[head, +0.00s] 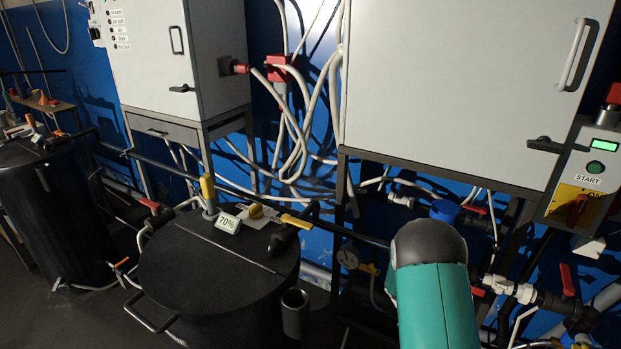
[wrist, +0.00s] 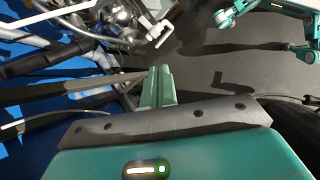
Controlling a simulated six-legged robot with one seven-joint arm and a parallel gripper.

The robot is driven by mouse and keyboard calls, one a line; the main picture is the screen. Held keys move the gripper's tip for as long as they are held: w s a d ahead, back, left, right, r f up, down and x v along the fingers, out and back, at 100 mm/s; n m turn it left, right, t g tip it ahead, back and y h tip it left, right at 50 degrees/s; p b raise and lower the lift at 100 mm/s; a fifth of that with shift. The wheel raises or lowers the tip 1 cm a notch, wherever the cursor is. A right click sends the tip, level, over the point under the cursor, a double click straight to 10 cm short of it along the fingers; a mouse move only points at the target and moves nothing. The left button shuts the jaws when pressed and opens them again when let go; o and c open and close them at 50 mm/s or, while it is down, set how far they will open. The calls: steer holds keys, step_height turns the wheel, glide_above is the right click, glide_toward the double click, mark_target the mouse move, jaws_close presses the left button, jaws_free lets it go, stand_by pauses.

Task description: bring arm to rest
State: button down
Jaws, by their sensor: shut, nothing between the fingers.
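My gripper (wrist: 160,82) shows in the wrist view as two green fingers closed together, with nothing between them. Pipes and a metal fitting lie beyond and to the left of the fingertips, and dark floor lies to the right. In the head view a teal and black link of my arm rises at the lower right, in front of the pipework. The gripper itself is not visible in the head view.
A black tank (head: 215,270) with a 70% label stands at the lower middle, another tank (head: 55,220) at the left. White cabinets (head: 450,90) and (head: 165,55) stand behind. A START panel (head: 590,175) is at the right. Valves and pipes (head: 515,290) crowd the lower right.

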steer(key=s+a+r+m+t+y, duration=0.2)
steer(key=a+r, duration=0.2)
steer(key=r, duration=0.9)
steer(key=s+a+r+m+t+y, duration=0.15)
steer(key=a+r, duration=0.35)
steer(key=r, duration=0.7)
steer(key=s+a+r+m+t+y, duration=0.1)
steer(key=s+a+r+t, duration=0.1)
steer(key=s+a+r, duration=0.3)
steer(key=s+a+r+m+t+y, duration=0.1)
steer(key=s+a+r+t, duration=0.2)
steer(key=s+r, duration=0.6)
steer(key=s+a, duration=0.2)
steer(key=s, duration=0.2)
steer(key=shift+s+y, duration=0.35)
steer(key=shift+s, duration=0.05)
steer(key=shift+d+m+t, duration=0.2)
steer(key=shift+m+t, duration=0.05)
steer(key=shift+m, duration=0.1)
